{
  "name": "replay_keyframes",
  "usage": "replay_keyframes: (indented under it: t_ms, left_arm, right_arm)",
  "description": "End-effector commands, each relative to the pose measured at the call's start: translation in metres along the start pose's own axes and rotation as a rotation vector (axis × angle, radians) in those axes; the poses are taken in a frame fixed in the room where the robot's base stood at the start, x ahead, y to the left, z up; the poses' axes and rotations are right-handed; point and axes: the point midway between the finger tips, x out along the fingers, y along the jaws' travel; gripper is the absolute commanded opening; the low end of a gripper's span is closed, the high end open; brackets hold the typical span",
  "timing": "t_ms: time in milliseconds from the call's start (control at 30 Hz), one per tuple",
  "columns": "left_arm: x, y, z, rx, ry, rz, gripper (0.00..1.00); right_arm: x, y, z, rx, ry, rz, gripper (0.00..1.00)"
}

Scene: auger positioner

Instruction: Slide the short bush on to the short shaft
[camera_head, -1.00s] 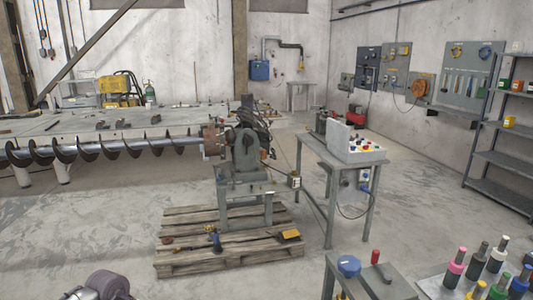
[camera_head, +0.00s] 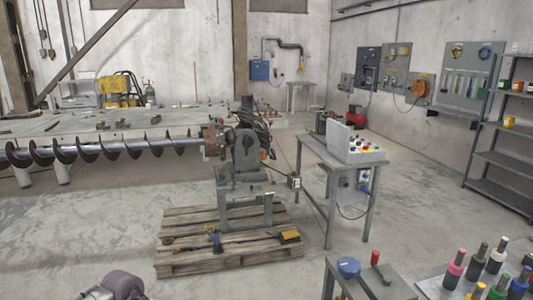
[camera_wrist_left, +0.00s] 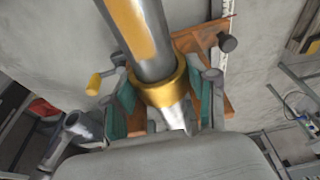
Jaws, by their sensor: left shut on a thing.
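In the left wrist view, a gold ring-shaped part (camera_wrist_left: 163,90) lies between the two fingers of my left gripper (camera_wrist_left: 167,98), which is shut on it. A thick grey cylinder (camera_wrist_left: 148,60) with an ochre band along its side runs from the top of this view to the gold ring. A shiny silver piece (camera_wrist_left: 173,113) shows just below the ring. I cannot tell whether the cylinder passes through the ring or only meets it, nor which of these is the short shaft. My right gripper is in neither view.
In the head view, a long auger (camera_head: 110,149) runs into a grey stand (camera_head: 245,175) on a wooden pallet (camera_head: 190,260). A control table (camera_head: 345,172) stands right of it. A bench with several colourful pegs (camera_head: 430,285) is at bottom right. Open floor lies at left.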

Motion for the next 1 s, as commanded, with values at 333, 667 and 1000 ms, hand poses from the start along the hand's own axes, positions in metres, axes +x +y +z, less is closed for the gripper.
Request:
replay_keyframes:
  t_ms: [333,667,1000]
  left_arm:
    - [0.001,0.0,-0.006,0.0,0.001,-0.001,0.81]
    - [0.002,0.0,-0.005,0.0,-0.001,0.001,0.87]
    - [-0.044,-0.001,-0.005,0.0,0.0,-0.005,0.87]
  right_arm:
    - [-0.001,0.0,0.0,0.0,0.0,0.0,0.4]
    - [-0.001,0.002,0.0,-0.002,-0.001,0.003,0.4]
    - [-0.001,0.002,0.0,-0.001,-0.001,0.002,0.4]
